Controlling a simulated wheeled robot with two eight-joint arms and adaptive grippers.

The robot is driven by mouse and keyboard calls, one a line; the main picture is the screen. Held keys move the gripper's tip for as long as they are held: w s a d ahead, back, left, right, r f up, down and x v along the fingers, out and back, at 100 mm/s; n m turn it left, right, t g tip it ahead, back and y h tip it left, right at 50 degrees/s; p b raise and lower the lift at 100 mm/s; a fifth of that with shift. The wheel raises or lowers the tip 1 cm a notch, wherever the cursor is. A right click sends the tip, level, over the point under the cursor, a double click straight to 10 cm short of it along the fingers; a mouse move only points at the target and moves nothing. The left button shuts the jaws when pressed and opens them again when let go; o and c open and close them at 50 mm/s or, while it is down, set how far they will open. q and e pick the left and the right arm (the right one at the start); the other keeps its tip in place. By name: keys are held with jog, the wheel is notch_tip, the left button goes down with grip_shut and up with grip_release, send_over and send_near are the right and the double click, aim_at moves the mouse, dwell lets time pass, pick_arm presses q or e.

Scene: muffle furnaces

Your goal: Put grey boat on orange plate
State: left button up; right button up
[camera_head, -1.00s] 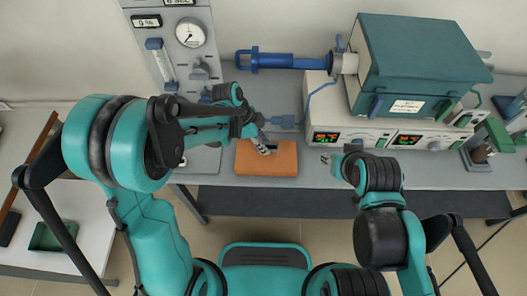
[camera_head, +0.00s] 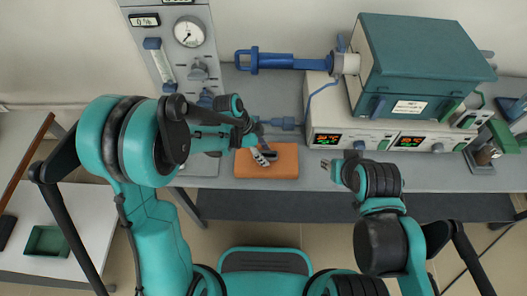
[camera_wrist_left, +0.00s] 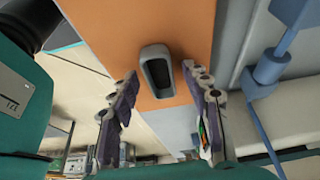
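The grey boat (camera_wrist_left: 157,72) is a small hollow dish with rounded ends. In the left wrist view it appears to rest on the orange plate (camera_wrist_left: 192,30), near one end of it. My left gripper (camera_wrist_left: 162,110) is open, with one finger to each side of the boat and a gap on both sides. In the head view the left gripper (camera_head: 263,156) is over the orange plate (camera_head: 286,165), and the boat there is a small dark shape (camera_head: 269,155) beside the fingers. My right gripper (camera_head: 328,166) is over the table's front edge; its fingers are too small to read.
A teal muffle furnace (camera_head: 420,60) on a white control base (camera_head: 385,138) stands at the right rear. A gauge panel (camera_head: 190,65) stands at the left rear. A green tray (camera_head: 47,241) sits on the left table.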

pick_arm(q)
jog(key=shift+r, duration=0.15)
jog(key=p+v, duration=0.4)
jog(key=v, duration=0.7)
jog(key=s+a+r+n+t+y, duration=0.4)
jog(key=s+a+r+n+t, duration=0.3)
jog(key=n, duration=1.1)
jog(key=s+a+r, duration=0.3)
jog(key=s+a, duration=0.2)
jog(key=shift+s+y+p, duration=0.25)
jog(key=shift+y+p, duration=0.05)
jog(key=shift+p, duration=0.05)
